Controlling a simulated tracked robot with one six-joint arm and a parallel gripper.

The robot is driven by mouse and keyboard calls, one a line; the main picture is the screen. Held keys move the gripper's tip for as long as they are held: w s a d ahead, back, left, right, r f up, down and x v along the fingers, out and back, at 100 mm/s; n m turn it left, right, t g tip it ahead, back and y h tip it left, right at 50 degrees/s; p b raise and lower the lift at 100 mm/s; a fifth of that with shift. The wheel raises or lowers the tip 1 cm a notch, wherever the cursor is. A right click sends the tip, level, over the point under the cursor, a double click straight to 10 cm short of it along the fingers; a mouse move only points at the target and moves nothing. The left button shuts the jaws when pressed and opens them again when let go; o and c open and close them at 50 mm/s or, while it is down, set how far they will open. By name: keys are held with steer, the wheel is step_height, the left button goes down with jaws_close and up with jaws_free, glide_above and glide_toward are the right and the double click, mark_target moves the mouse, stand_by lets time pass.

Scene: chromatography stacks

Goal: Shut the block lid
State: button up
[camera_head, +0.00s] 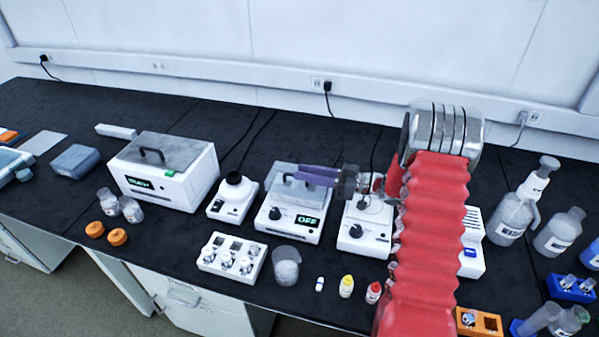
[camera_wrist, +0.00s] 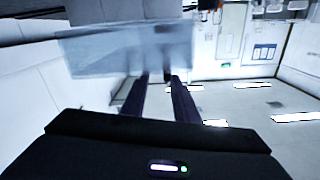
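The block heater (camera_head: 289,221) is a white unit with a dark knob and a display reading OFF, near the middle of the bench. Its grey see-through lid (camera_head: 303,200) has a dark handle and shows over the unit's top; I cannot tell exactly how far it is tilted. My gripper (camera_head: 300,175) comes in from the right with its purple fingers over the lid, close to the handle. In the wrist view a pale translucent panel (camera_wrist: 105,52), likely the lid, lies just past the fingertips. The fingers are slightly apart with nothing seen between them. Contact is unclear.
A larger lidded white unit (camera_head: 172,185) stands left. A small white device (camera_head: 232,197) and another knobbed unit (camera_head: 362,232) flank the block. A vial rack (camera_head: 232,258), a beaker (camera_head: 286,268) and small bottles (camera_head: 346,286) stand in front. Wash bottles (camera_head: 515,215) stand right.

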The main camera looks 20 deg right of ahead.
steer(key=v, duration=0.4)
steer(key=shift+s+d, duration=0.2)
steer(key=shift+d, duration=0.15)
